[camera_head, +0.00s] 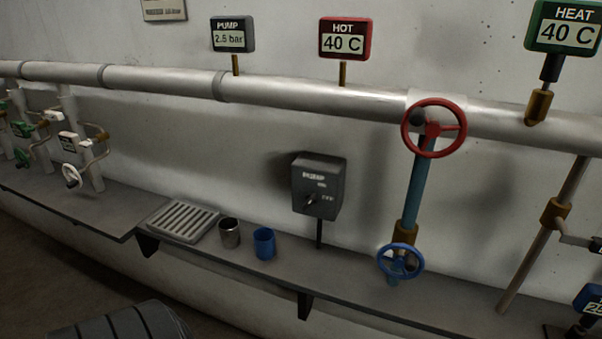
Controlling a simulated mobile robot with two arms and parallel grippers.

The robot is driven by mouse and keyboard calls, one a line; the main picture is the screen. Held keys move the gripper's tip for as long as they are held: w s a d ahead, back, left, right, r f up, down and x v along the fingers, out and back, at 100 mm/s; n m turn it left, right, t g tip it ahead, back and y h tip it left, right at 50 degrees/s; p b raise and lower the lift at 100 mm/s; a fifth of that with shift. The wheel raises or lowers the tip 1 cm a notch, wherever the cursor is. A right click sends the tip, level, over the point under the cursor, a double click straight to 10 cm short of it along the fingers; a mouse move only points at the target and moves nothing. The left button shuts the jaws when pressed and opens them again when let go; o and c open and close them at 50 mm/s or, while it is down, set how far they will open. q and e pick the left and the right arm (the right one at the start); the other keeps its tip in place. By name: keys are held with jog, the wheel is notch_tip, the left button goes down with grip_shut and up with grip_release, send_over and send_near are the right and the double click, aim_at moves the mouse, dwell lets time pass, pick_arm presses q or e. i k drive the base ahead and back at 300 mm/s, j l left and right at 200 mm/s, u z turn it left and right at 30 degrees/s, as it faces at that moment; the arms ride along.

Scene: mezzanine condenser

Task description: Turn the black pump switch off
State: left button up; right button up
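The black pump switch is a dark box (319,186) labelled PUMP, mounted on a thin post above the grey shelf. Its small rotary knob (311,200) sits on the lower front, with two small position labels at its right. The upper label is blurred; the lower seems to read OFF. The knob's exact pointing is too small to tell. A black PUMP gauge (232,35) on the pipe above reads 2.5 bar. Neither of my grippers is in view.
A steel cup (230,233), a blue cup (264,243) and a drain grate (183,221) stand left of the switch on the shelf (345,287). A red handwheel (434,128) and a blue handwheel (400,261) are at its right. A large pipe (300,95) runs above.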

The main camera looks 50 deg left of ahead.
aim_at(310, 198)
jog(key=j+u, duration=0.1)
jog(key=u, duration=1.3)
